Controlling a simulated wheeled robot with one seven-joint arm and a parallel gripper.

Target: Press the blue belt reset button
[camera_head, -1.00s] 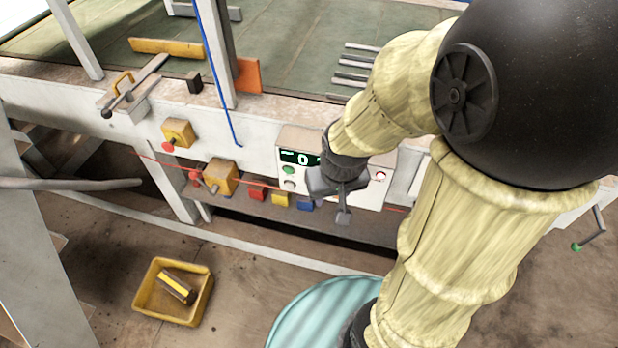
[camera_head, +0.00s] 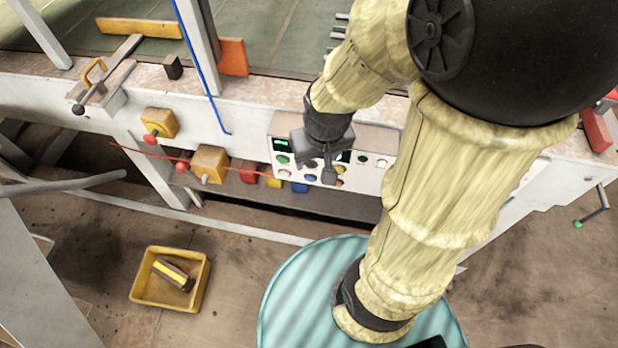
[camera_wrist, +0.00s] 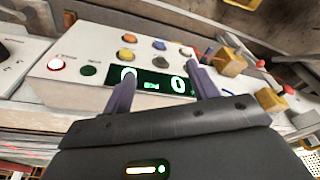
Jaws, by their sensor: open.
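The white control panel (camera_head: 371,177) is on the front of the belt frame, with a green-lit display (camera_wrist: 153,84) and several coloured buttons. The blue button (camera_wrist: 160,45) shows beyond the display in the wrist view, beside an orange button (camera_wrist: 129,38). In the head view the blue button (camera_head: 310,178) is low on the panel, just left of my fingers. My gripper (camera_head: 320,172) is open and empty in front of the panel, hiding part of it. In the wrist view its two fingers (camera_wrist: 160,74) stand apart across the display, apparently short of the blue button.
Yellow boxes with red knobs (camera_head: 209,164) stick out to the left. A yellow tray (camera_head: 142,286) and a striped teal round top (camera_head: 290,300) are below. A red line crosses the frame's front.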

